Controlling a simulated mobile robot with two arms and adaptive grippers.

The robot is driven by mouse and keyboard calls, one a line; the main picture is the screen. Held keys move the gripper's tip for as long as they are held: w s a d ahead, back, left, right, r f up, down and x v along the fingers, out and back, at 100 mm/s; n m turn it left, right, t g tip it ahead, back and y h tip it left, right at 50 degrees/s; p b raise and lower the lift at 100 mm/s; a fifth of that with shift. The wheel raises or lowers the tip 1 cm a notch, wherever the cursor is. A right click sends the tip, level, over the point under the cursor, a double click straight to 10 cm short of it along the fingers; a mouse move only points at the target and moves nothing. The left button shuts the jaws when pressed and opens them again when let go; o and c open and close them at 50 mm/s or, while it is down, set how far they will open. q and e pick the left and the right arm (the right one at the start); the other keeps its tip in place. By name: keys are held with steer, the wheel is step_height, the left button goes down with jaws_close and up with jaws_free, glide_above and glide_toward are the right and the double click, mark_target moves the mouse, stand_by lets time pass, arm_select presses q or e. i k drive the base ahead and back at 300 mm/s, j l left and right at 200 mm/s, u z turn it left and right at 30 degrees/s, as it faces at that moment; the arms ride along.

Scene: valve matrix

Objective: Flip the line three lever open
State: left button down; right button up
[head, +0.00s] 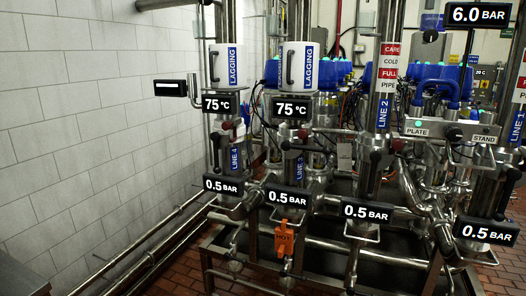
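A dark lever-like handle (286,146) sits just above and left of that label. Its exact angle is too small to tell, and I cannot tell whether the valve is open or shut. A 75 °C display (291,107) is above it and a 0.5 BAR display (287,199) below. Neither of my grippers is in view.
Neighbouring lines stand close on both sides, with a LINE 4 label (234,160) to the left and a LINE 2 label (383,112) to the right. Low pipes cross the brick floor (180,272).

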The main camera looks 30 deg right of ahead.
mark_target(286, 146)
steer(key=z, duration=1.3)
